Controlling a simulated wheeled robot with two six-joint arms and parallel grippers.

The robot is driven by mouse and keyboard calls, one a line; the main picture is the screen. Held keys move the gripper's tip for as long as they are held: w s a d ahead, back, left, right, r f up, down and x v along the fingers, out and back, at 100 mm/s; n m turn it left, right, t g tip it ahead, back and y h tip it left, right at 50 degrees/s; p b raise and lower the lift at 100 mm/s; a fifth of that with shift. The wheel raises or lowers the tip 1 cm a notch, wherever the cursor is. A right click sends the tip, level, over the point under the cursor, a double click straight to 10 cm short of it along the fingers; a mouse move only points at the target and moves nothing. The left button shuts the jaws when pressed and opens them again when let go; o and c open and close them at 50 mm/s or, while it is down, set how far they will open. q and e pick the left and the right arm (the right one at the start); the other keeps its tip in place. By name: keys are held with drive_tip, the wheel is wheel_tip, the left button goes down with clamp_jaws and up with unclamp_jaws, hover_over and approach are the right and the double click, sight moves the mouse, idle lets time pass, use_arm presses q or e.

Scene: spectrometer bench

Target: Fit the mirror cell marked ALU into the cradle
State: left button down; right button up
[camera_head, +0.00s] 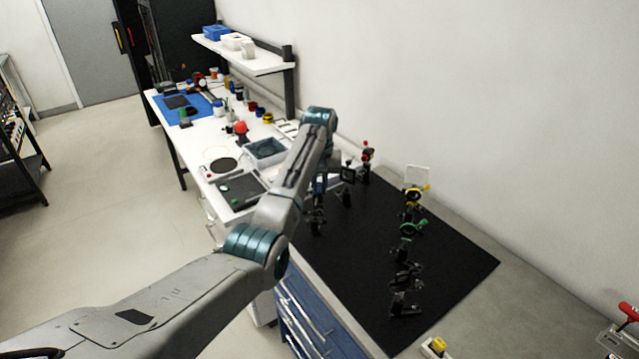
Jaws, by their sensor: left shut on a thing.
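My left arm reaches in from the left across the bench, and its forearm hides part of the bench. My left gripper (316,222) is small and dark, low over the left part of the black mat (350,270). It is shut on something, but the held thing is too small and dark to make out. No ALU marking can be read on any part, so I cannot tell which is the mirror cell. I cannot pick out the cradle for certain among the dark mounts. My right gripper is not in view.
On the mat stand a yellow-ringed mount (413,196), a green-ringed mount (411,229), a dark mount (403,303) and a square black mount (347,173). A grey-blue tray (266,152) lies on the white bench. The mat's front left is clear.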

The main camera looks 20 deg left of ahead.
use_arm(q)
drive_tip(key=shift+r, duration=0.9)
drive_tip(key=shift+f, duration=0.35)
drive_tip(key=shift+f, duration=0.55)
drive_tip(key=shift+r, duration=0.1)
drive_tip(key=shift+r, duration=0.8)
drive_tip(key=shift+f, duration=0.3)
idle(0.7)
drive_tip(key=shift+f, duration=1.15)
